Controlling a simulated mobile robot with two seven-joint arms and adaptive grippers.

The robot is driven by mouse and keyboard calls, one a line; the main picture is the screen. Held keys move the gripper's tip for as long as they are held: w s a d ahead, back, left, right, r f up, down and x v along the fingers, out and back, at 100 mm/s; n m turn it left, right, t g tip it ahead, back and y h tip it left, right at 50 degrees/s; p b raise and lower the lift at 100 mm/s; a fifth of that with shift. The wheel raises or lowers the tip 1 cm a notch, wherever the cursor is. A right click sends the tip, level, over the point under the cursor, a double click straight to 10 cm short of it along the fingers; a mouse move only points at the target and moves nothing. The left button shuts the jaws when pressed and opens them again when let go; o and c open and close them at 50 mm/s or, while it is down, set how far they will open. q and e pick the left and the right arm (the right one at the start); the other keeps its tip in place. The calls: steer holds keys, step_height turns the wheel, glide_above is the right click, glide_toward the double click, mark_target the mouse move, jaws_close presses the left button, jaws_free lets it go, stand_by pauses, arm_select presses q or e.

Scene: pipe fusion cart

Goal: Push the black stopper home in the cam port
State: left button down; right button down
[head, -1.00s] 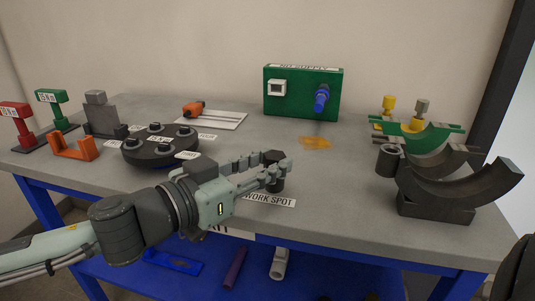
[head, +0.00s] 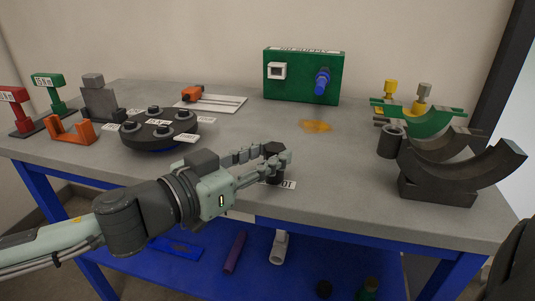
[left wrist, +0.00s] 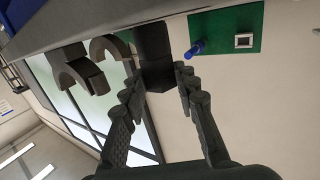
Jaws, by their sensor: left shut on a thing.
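A black fitting (head: 273,149) stands at the front middle of the bench, by the work spot label (head: 287,184). My left gripper (head: 281,160) reaches in from the left and is shut on it. In the left wrist view the dark body of this fitting (left wrist: 154,70) sits between the two fingers (left wrist: 158,88). Fingers cover part of the fitting, and I cannot tell a separate stopper or a cam port on it. My right gripper is not in view.
A green box (head: 330,83) with a blue plug stands at the back. A black round stand (head: 158,132) is left of my gripper. Dark curved saddles (head: 465,172) stand at the right. The bench right of the fitting is mostly clear.

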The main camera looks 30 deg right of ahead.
arm_select(q)
steer(key=c, duration=1.1)
jaws_free()
